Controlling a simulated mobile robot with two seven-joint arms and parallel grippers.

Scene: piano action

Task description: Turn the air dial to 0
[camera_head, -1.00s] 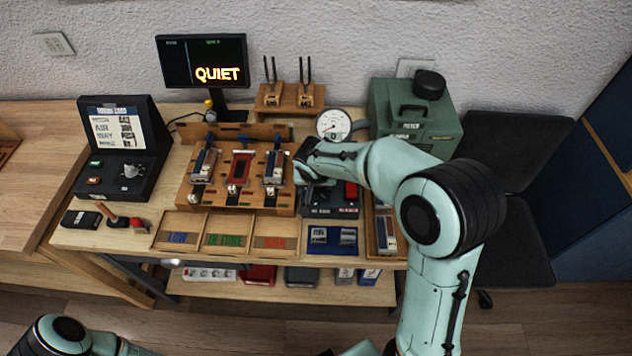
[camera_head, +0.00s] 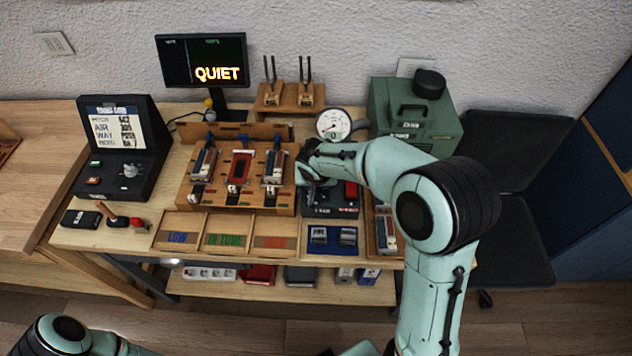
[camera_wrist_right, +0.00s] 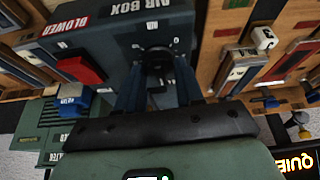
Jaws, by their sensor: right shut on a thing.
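The air box (camera_wrist_right: 120,35) is a dark box with a white AIR BOX label, and it also shows in the head view (camera_head: 330,210). Its round black air dial (camera_wrist_right: 157,58) has small white marks around it. My right gripper (camera_wrist_right: 157,80) is shut on the dial, one finger on each side. In the head view my right gripper (camera_head: 309,172) is over the left part of the box and hides the dial. I cannot read the dial's pointer. My left gripper is out of view; only part of that arm shows at lower left.
A red blower switch (camera_wrist_right: 80,68) sits beside the dial. A round white gauge (camera_head: 333,124) stands behind the box, with a green pump case (camera_head: 415,115) at right. A wooden rack with key pieces (camera_head: 238,200) lies close on the left. The monitor (camera_head: 203,60) reads QUIET.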

